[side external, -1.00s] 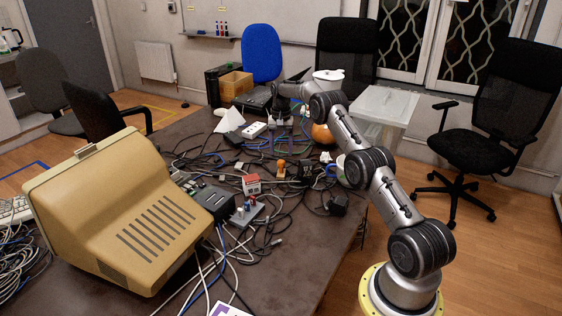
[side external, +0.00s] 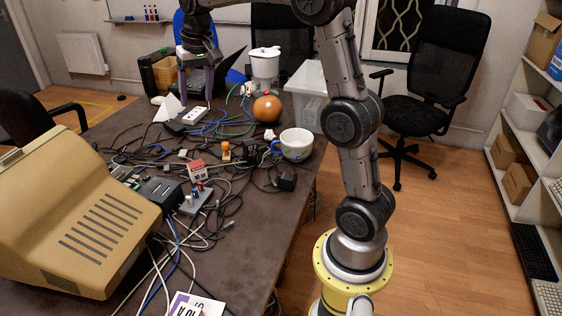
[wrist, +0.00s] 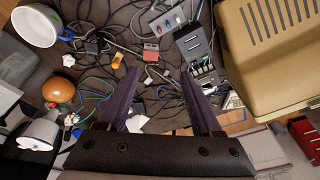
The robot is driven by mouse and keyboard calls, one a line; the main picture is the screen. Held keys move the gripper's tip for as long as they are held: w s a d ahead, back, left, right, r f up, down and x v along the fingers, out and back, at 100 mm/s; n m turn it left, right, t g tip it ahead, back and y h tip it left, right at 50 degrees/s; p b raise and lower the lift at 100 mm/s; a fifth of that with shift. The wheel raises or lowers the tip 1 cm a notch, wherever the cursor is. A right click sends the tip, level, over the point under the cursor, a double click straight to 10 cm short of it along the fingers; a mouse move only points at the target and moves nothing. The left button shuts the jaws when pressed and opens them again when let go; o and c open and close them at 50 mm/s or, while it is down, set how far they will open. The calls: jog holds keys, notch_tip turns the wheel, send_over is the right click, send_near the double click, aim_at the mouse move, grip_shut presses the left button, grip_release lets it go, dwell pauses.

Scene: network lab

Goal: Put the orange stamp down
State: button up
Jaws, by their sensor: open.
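The orange stamp (side external: 225,152) stands upright among cables on the brown table, between a small red-and-white block and a white cup. In the wrist view the stamp (wrist: 117,61) shows small, left of my fingers. My gripper (side external: 196,94) hangs fingers-down over the far part of the table, behind and left of the stamp and well apart from it. In the wrist view my gripper (wrist: 161,76) has its two dark purple fingers spread, with nothing held between them.
The white cup (side external: 297,144) stands right of the stamp, and an orange round object (side external: 267,109) lies behind. The red-and-white block (side external: 197,169) is to the left. A white power strip (side external: 194,115) lies below my gripper. A beige monitor (side external: 75,215) fills the left. Tangled cables cover the middle.

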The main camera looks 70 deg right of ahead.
jog(key=s+a+r+n+t, duration=0.1)
jog(key=s+a+n, duration=0.2)
jog(key=s+a, duration=0.55)
jog(key=s+a+n+t, duration=0.15)
jog(key=s+a, duration=0.35)
jog(key=s, duration=0.6)
jog(key=s+a+f+n, duration=0.2)
jog(key=s+f, duration=0.2)
jog(key=s, duration=0.3)
jog(key=shift+s+a+f+n+t+y, duration=0.15)
jog(key=shift+s+f+n+t+y, duration=0.15)
jog(key=shift+f+n+t+y, duration=0.1)
